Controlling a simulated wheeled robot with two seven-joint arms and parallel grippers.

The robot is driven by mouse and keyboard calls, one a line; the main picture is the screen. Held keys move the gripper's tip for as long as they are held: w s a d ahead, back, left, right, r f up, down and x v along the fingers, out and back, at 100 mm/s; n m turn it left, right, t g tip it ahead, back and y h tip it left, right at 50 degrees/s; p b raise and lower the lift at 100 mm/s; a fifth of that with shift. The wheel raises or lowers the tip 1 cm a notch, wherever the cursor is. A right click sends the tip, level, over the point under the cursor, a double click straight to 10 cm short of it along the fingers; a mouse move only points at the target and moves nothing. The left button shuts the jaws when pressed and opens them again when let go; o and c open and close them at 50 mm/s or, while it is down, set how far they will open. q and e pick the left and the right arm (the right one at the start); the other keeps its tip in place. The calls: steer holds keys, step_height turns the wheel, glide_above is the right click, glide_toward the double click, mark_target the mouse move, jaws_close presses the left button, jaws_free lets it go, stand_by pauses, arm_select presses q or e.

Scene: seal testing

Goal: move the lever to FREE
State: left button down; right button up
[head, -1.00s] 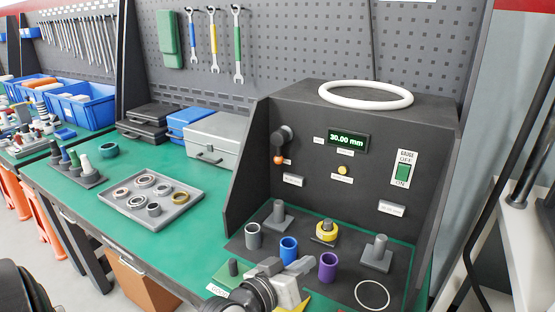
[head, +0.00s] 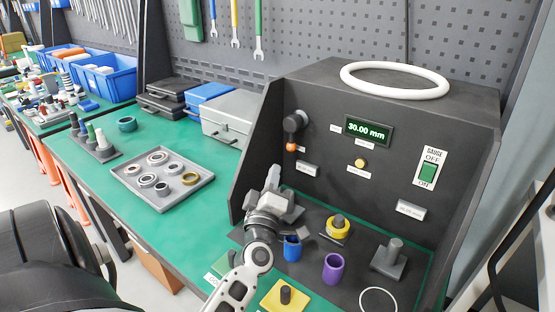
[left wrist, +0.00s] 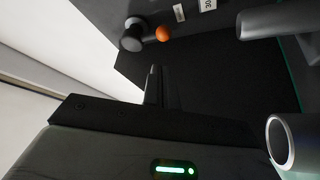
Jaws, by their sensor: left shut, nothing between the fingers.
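The lever (head: 294,122) is a dark round hub with an orange ball on its end, on the left side of the black test station's panel. Its orange ball (head: 291,147) points down from the hub. Small white labels (head: 307,169) sit near it, too small to read. In the left wrist view the lever hub (left wrist: 133,37) and orange ball (left wrist: 163,34) show at the top, apart from my fingers. My left gripper (head: 273,174) is shut and empty, below and left of the panel's middle, a little below the lever. My right gripper is not in view.
A blue cup (head: 292,248), a purple cup (head: 333,267), a yellow ringed part (head: 338,227) and a grey post (head: 390,255) stand on the station floor near my left gripper. The station's left side wall (head: 252,150) rises beside it. A display (head: 369,131) reads 30.00 mm.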

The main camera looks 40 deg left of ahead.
arm_select(q)
steer(key=p+x, duration=0.1)
steer(key=x, duration=0.8)
steer(key=shift+w, duration=0.2)
